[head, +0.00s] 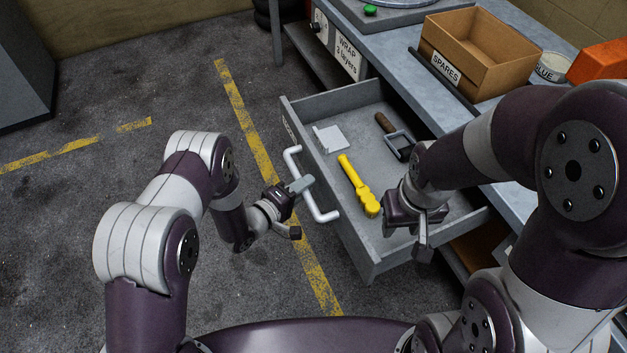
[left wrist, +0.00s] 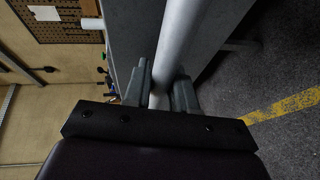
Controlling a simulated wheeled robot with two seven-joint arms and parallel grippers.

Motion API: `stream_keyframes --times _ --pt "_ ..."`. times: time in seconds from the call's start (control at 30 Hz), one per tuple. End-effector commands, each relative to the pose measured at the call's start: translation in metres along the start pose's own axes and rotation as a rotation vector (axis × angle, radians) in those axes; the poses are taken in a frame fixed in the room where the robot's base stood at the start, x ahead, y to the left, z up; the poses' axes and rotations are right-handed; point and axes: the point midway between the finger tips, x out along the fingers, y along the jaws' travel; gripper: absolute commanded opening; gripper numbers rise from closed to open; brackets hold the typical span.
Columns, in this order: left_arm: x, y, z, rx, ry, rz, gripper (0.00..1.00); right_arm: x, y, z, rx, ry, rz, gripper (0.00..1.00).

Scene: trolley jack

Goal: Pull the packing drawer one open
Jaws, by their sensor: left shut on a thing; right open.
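The packing drawer (head: 352,232) is a grey drawer under the workbench, and it stands well out from the bench. Its white bar handle (head: 321,211) is on the front panel. My left gripper (head: 300,186) is shut on the handle bar; in the left wrist view the bar (left wrist: 173,50) runs between the two fingers (left wrist: 160,88). Inside the drawer lie a yellow tool (head: 357,186), a white card (head: 331,138) and a dark-framed tool with a brown handle (head: 395,137). My right gripper (head: 405,238) is open above the drawer's right part and hides some of its inside.
The workbench (head: 401,68) holds a cardboard box marked SPARES (head: 475,62), a glue tub (head: 545,68) and an orange bin (head: 598,61). The floor with yellow lines (head: 245,122) is clear in front.

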Motion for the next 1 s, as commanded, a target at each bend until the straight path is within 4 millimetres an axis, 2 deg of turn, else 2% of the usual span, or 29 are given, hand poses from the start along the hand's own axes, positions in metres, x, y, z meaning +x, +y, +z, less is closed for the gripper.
stream_keyframes --times 0.4,0.43,0.5,0.83,1.0 --pt "-0.003 -0.002 0.0 -0.001 -0.002 -0.003 0.0 0.0 0.0 0.0 0.0 0.0 0.0 0.43" --pt "-0.003 -0.002 0.0 -0.001 -0.002 -0.003 0.29 0.0 0.0 0.0 0.0 0.0 0.0 0.43" --pt "-0.003 -0.002 0.0 -0.001 -0.001 -0.003 0.46 0.0 0.0 0.0 0.0 0.0 0.0 0.43" --pt "-0.006 -0.001 -0.001 -0.001 0.0 -0.002 0.46 -0.001 0.0 0.0 0.0 0.0 0.0 0.43" --pt "-0.033 0.0 -0.002 -0.003 0.004 -0.003 0.46 -0.005 0.0 -0.001 0.0 0.0 0.0 0.43"
